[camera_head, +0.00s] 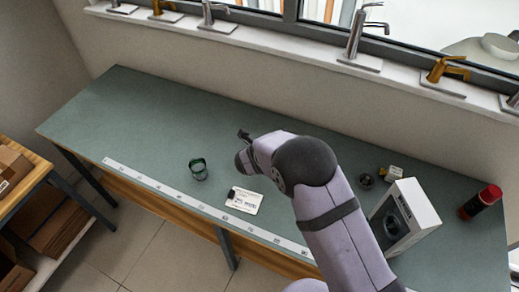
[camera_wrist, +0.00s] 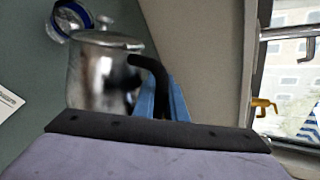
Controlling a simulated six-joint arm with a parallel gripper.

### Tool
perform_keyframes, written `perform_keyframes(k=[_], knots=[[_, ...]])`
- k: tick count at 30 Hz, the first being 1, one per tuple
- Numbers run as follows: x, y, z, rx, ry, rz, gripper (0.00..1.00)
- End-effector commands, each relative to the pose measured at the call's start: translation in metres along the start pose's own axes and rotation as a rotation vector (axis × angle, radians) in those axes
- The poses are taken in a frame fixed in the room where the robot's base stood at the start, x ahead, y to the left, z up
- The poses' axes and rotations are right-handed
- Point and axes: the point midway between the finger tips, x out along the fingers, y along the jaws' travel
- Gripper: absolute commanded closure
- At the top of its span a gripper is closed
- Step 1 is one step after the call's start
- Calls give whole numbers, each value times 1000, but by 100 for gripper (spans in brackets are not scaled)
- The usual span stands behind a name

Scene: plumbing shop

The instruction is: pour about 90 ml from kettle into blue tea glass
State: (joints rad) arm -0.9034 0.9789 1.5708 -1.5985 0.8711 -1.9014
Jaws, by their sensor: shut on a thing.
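The shiny metal kettle (camera_wrist: 98,78) with a black handle (camera_wrist: 152,72) is in the wrist view, just beyond my gripper. The blue fingers of my gripper (camera_wrist: 160,98) are shut on the handle. A clear glass with a blue rim (camera_wrist: 58,30), the blue tea glass, shows behind the kettle at the upper left and is partly hidden by it. I cannot tell the gap between the kettle and the glass, and I see no liquid. In the head view my arm hides the kettle, the blue glass and the fingers.
A ruler strip (camera_head: 180,195) runs along the front edge. The table's left part is clear.

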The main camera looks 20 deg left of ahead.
Motion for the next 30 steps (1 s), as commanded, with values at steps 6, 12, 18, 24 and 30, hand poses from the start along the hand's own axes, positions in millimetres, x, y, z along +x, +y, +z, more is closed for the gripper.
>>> perform_keyframes(k=[6, 12, 18, 24, 30], knots=[[0, -1, -1, 12, -8, -2, 100], [2, 2, -8, 51, -34, -4, 100], [7, 10, -18, 112, -76, -6, 100], [10, 15, -27, 169, -113, -9, 100], [12, 19, -35, 225, -149, -11, 100]])
